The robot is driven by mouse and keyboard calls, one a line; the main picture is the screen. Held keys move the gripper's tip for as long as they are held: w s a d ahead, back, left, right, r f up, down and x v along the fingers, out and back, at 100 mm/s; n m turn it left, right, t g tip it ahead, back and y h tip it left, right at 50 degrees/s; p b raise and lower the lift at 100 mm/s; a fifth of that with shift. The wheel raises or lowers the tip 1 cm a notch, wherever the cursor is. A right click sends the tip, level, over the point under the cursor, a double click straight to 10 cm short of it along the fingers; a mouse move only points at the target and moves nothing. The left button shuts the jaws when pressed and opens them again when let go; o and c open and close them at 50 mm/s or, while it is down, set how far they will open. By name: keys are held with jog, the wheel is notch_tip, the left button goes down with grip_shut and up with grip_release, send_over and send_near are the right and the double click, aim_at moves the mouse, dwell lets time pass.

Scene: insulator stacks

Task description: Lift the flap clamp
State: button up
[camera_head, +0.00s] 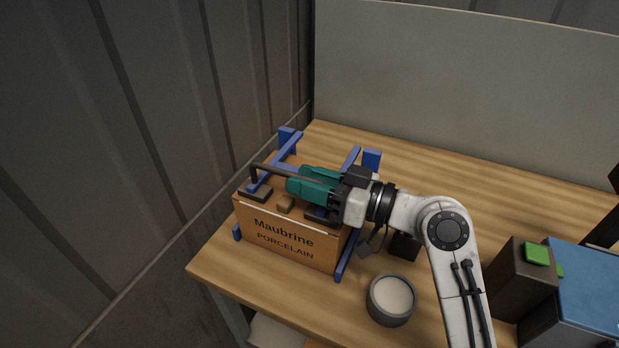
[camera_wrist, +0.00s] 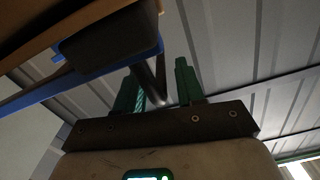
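The flap clamp (camera_head: 289,154) is a blue frame with a dark handle bar (camera_head: 268,170) and dark pads, set over the top of the brown box (camera_head: 285,243) marked "Maubrine PORCELAIN". My gripper (camera_head: 308,184), with green fingers, reaches in from the right above the box top. In the wrist view, the two green fingers (camera_wrist: 157,88) stand apart. The dark bar (camera_wrist: 152,88) shows between them, close to the left finger. I cannot tell whether it touches. A dark pad (camera_wrist: 108,35) and a blue clamp arm (camera_wrist: 40,92) show beside them. My gripper hides part of the clamp's right side.
The box stands near the left end of the wooden table (camera_head: 235,263). A round grey container (camera_head: 391,300) stands front right of it. A dark block with a green top (camera_head: 524,278) and a blue-topped box (camera_head: 590,285) are at the right. A grey panel (camera_head: 460,80) rises behind.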

jog(key=shift+c, duration=0.5)
grip_shut()
jog(key=shift+r, duration=0.1)
